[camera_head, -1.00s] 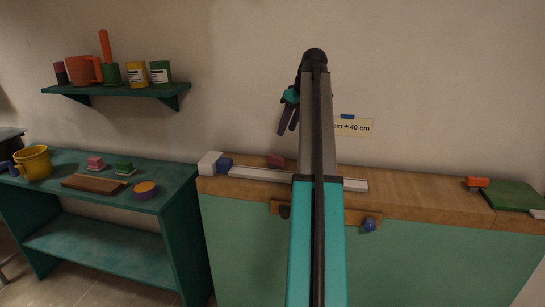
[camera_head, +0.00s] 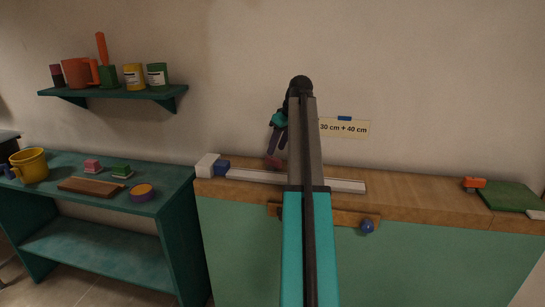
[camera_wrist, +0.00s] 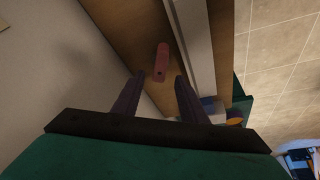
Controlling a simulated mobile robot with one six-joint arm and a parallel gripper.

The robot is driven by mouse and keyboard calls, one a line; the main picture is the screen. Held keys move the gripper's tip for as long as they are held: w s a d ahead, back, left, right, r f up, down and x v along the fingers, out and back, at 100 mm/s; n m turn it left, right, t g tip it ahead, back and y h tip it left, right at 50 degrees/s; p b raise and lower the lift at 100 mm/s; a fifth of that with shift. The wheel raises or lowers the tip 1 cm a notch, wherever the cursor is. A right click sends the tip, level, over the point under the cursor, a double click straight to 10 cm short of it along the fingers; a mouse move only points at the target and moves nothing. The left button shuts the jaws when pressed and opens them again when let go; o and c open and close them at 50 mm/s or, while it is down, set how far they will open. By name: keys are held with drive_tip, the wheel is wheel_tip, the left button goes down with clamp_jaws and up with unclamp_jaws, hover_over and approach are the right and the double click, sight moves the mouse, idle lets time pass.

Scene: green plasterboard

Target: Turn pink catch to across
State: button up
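The pink catch (camera_head: 273,161) sits on the wooden top behind the pale rail, partly hidden by my gripper in the head view. In the wrist view the pink catch (camera_wrist: 161,60) is a small elongated block. It lies roughly along the pale rail (camera_wrist: 195,40), slightly angled to it, with a dark spot on its near end. My gripper (camera_head: 275,148) points down just over the catch. In the wrist view its two dark fingers (camera_wrist: 160,77) are apart with nothing held, one on each side of the catch's near end. I cannot tell whether they touch it.
The pale rail (camera_head: 250,176) runs along the wooden top (camera_head: 410,190), with a blue block (camera_head: 222,168) and a white block (camera_head: 207,165) at its left end. A wall label (camera_head: 344,128) is behind. An orange piece (camera_head: 474,183) and green board (camera_head: 508,196) lie right.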

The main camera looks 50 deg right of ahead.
sight(272, 157)
drive_tip(key=shift+x, duration=2.75)
drive_tip(key=shift+c, duration=0.3)
clamp_jaws()
